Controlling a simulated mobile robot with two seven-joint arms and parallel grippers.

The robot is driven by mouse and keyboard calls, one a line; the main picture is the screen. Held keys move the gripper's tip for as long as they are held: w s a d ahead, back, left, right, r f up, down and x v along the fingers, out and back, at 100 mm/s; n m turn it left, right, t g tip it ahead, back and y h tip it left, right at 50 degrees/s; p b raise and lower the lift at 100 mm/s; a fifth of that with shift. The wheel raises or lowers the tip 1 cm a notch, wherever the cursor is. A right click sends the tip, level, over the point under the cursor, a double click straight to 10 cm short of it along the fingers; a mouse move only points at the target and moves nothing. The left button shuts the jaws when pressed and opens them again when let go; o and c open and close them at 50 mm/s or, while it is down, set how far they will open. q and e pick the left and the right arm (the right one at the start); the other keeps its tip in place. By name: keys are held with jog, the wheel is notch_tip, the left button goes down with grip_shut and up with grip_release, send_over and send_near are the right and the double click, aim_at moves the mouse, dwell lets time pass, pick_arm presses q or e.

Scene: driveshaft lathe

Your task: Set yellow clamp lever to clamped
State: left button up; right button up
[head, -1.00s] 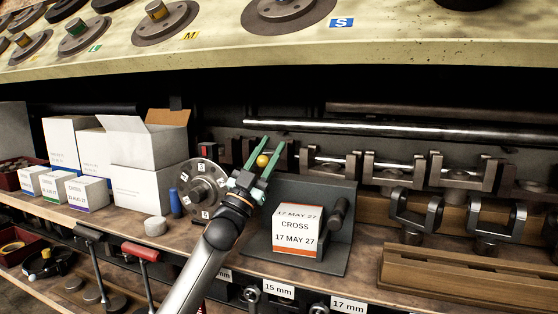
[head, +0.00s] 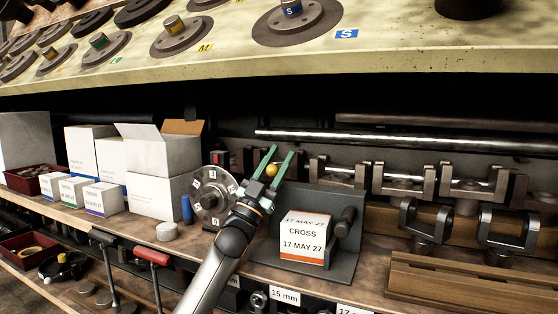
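The yellow ball knob of the clamp lever (head: 271,170) shows between the two green fingers of my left gripper (head: 279,165). The fingers stand apart on either side of the knob. I cannot tell whether they touch it. The lever's shaft and base are mostly hidden behind the gripper. A red part (head: 219,157) sits just left of the gripper, at the end of the fixture row. My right gripper does not show.
A numbered disc (head: 213,196) stands just left of my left gripper. A CROSS box (head: 304,236) sits on a grey angled holder at the right. White boxes (head: 160,155) fill the left of the shelf. A long steel bar (head: 400,140) runs behind. The upper shelf edge hangs above.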

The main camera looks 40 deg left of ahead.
aim_at(268, 174)
pick_arm(q)
jog(key=o, duration=0.4)
jog(key=shift+f, duration=0.1)
jog(key=shift+s+f, duration=0.15)
jog(key=v, duration=0.3)
jog(key=shift+s, duration=0.35)
jog(key=s, duration=1.1)
jog(key=shift+a+r+p, duration=0.2)
jog(key=shift+a+p, duration=0.05)
jog(key=shift+p, duration=0.05)
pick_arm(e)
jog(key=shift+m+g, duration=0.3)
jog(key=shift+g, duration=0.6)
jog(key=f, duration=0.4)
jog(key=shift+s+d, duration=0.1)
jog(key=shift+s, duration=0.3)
